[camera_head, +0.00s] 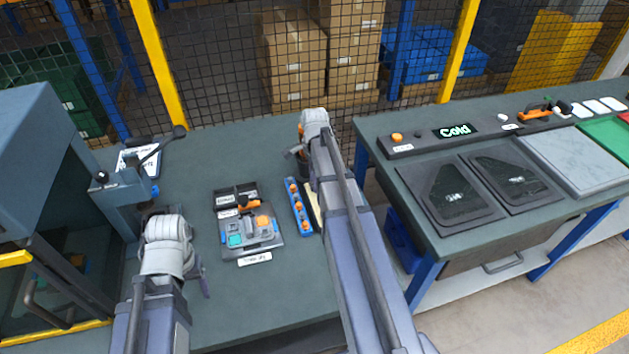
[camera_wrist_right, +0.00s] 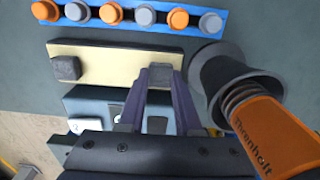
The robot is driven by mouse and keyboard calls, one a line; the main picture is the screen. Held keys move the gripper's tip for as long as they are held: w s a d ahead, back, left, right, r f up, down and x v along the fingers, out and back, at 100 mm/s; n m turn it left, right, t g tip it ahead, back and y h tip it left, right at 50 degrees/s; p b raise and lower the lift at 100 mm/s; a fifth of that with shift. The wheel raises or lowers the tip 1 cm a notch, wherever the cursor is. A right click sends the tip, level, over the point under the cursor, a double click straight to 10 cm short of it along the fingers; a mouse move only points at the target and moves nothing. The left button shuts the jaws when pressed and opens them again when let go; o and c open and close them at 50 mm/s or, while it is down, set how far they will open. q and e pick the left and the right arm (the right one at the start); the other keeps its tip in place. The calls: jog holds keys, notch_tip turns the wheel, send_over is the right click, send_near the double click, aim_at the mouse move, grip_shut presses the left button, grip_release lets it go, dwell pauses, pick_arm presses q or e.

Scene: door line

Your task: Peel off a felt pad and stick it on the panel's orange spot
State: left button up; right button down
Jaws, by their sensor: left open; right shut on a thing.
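A cream backing strip (camera_wrist_right: 115,64) lies on the bench in the right wrist view, with a dark grey felt pad (camera_wrist_right: 66,68) near its left end. My right gripper (camera_wrist_right: 160,84) is shut on another dark felt pad (camera_wrist_right: 160,75) at the strip's right part; I cannot tell whether the pad is still stuck down. In the head view the strip (camera_head: 313,205) is partly behind my right arm, which hides that gripper's fingers. A small panel (camera_head: 266,240) lies mid-bench with orange and cyan parts; I cannot tell which is the orange spot. My left gripper (camera_head: 204,280) is open and empty left of the panel.
A blue rail (camera_head: 294,206) with orange and grey knobs lies beside the strip. A dark cup (camera_wrist_right: 222,70) with an orange-handled tool (camera_wrist_right: 265,130) stands close right of my right gripper. A lever press (camera_head: 118,195) stands at left. The front bench is clear.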

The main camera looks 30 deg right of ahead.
pick_arm(q)
jog(key=shift+r+p, duration=0.3)
jog(key=shift+p, duration=0.05)
pick_arm(e)
jog(key=shift+r, duration=0.35)
jog(key=shift+r+p, duration=2.9)
pick_arm(q)
notch_tip(320, 180, up, 6)
jog(key=shift+f, duration=0.15)
pick_arm(e)
jog(key=shift+f, duration=0.1)
jog(key=c, duration=1.2)
grip_release()
grip_shut()
